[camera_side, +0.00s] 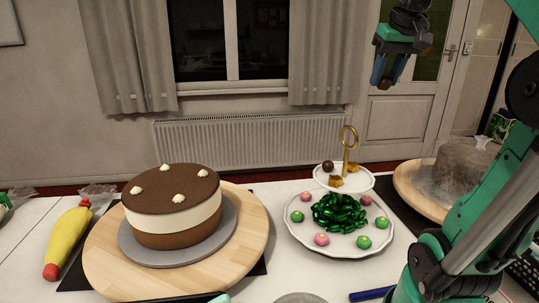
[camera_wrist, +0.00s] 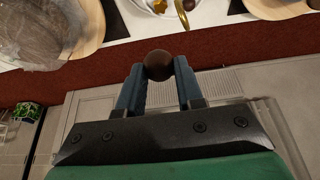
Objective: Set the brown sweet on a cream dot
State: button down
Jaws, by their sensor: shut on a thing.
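My gripper (camera_wrist: 160,88) is shut on a round brown sweet (camera_wrist: 158,65), held between its blue fingertips. The layered cake (camera_side: 172,225), with a brown top and cream middle band, stands at the left. On its top are several cream dots, at the back (camera_side: 164,167), left (camera_side: 136,190), front (camera_side: 178,198) and right (camera_side: 202,173); all look bare. Another brown sweet (camera_side: 328,166) sits on the stand's upper tier.
A two-tier white stand (camera_side: 337,247) with a gold handle (camera_side: 349,143) carries pink and green sweets and a green bow. A wrapped cake (camera_side: 462,170) stands at the right. A yellow piping bag (camera_side: 67,240) lies left of the cake. The air above the cake is clear.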

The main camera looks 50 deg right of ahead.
jog(key=w+a+f+n+t+y, duration=0.1)
jog(key=w+a+f+n, duration=0.3)
jog(key=w, duration=0.3)
jog(key=w+a+f+n+y, duration=0.1)
jog(key=w+a+f, duration=0.4)
jog(key=w+a, duration=0.15)
jog(key=w+a+f+n, duration=0.2)
jog(key=a+f, duration=0.1)
jog(key=a, duration=0.3)
jog(key=w+a+f+n+y, duration=0.1)
jog(key=w+a+f+n, duration=0.1)
jog(key=a, duration=0.4)
jog(key=shift+f, duration=0.8)
